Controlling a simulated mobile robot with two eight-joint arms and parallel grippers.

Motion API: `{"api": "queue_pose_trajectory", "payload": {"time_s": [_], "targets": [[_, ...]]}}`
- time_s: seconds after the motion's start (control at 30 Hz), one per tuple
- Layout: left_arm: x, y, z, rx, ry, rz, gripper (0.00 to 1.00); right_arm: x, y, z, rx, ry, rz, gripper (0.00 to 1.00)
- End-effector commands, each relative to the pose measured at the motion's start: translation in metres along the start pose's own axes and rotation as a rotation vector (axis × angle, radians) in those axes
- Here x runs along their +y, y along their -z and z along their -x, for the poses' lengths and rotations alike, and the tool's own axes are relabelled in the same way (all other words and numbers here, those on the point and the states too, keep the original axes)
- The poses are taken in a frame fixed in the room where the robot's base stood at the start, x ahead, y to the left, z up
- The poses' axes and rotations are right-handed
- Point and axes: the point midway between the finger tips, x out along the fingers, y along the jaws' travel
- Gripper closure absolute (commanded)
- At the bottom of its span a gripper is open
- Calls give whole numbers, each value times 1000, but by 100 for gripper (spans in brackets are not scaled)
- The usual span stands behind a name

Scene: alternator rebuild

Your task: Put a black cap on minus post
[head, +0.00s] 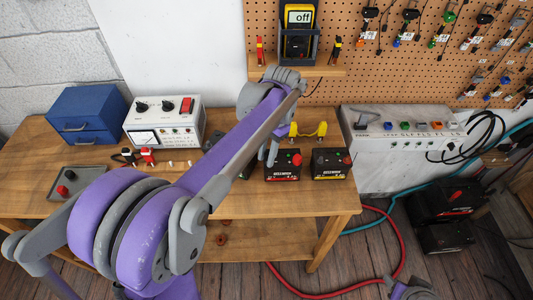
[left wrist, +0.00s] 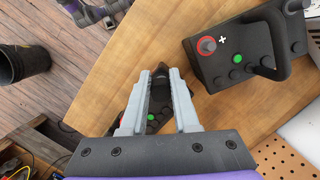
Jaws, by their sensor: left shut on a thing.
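In the left wrist view my left gripper (left wrist: 160,88) is shut on a small black cap (left wrist: 160,76). A dark battery (left wrist: 152,121) with a green dot shows below and between the fingers; I cannot tell whether the cap touches it. A second battery (left wrist: 214,66) has a grey post ringed in red (left wrist: 207,46) beside a white plus mark. In the head view my left gripper (head: 271,152) is at the batteries; the cap is not clear there. Two black batteries, middle (head: 283,173) and right (head: 330,170), show red tops. My right gripper (head: 410,290) shows partly at the bottom edge.
The wooden bench (head: 240,205) holds a blue drawer box (head: 88,112), a white meter box (head: 165,120) and a yellow tool (head: 308,131). A multimeter (head: 298,30) stands on a shelf at the back.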

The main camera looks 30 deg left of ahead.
Motion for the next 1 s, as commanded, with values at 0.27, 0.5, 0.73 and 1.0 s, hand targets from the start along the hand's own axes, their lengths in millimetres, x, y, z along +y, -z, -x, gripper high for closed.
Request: {"api": "queue_pose_trajectory", "payload": {"time_s": [0.27,0.5,0.73,1.0], "targets": [[0,0,-2,0,0,0,100,0,-1,-1,-1,0,0,50],[0,1,-7,0,0,0,100,0,-4,-4,-4,0,0,50],[0,2,-12,0,0,0,100,0,-7,-6,-6,0,0,50],[0,3,-14,0,0,0,55,0,-9,-8,-8,0,0,50]]}}
